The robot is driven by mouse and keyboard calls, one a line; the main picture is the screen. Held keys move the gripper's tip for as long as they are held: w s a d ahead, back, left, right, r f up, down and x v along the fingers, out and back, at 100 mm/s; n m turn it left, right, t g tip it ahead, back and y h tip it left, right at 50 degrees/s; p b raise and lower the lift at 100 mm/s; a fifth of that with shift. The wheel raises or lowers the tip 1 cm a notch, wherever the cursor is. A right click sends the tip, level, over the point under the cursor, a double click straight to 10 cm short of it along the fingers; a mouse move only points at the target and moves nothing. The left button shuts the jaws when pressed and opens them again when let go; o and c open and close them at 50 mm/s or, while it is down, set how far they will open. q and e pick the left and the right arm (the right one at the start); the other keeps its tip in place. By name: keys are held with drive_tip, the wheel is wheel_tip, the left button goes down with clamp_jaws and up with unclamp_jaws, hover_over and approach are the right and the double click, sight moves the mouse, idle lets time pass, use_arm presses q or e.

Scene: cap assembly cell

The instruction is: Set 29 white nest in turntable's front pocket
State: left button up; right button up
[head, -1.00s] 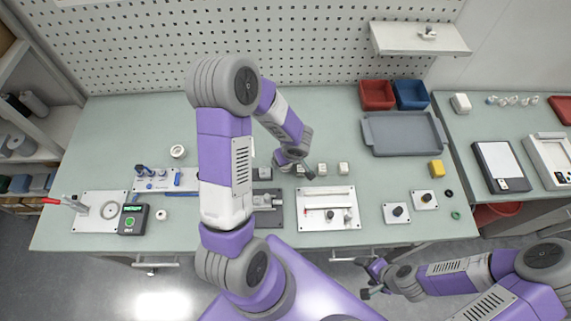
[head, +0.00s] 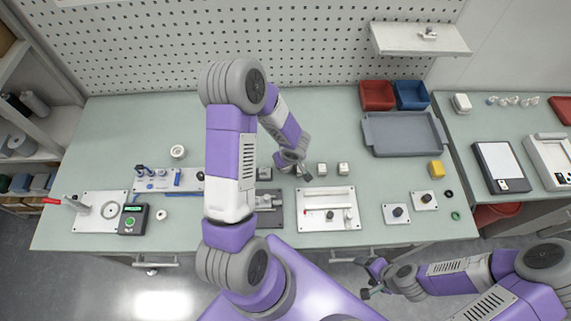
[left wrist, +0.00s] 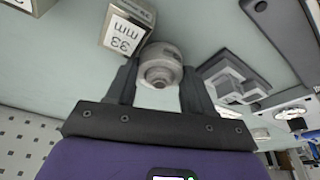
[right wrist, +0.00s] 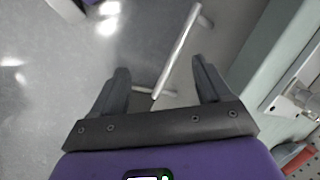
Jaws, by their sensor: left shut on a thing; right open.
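My left gripper (left wrist: 159,80) is shut on a round, whitish stepped piece with a hole in its end, likely the white nest (left wrist: 161,63); no number shows on it. A block labelled "33 mm" (left wrist: 123,30) is right beside it. In the head view my left gripper (head: 299,172) is low over the table's middle, and the piece is too small to make out. My right gripper (head: 368,279) is in front of the table's edge; it is open and empty in the right wrist view (right wrist: 158,85).
White blocks (head: 322,169) stand right of the left gripper. A white fixture plate (head: 327,222) lies in front of it, a dark fixture (head: 275,221) beside that. A grey stepped block (left wrist: 236,80) shows in the left wrist view. The table's back middle is clear.

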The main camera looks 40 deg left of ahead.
use_arm(q)
wheel_tip(320, 180, up, 10)
drive_tip(key=shift+p, duration=0.85)
drive_tip(key=shift+s, duration=0.1)
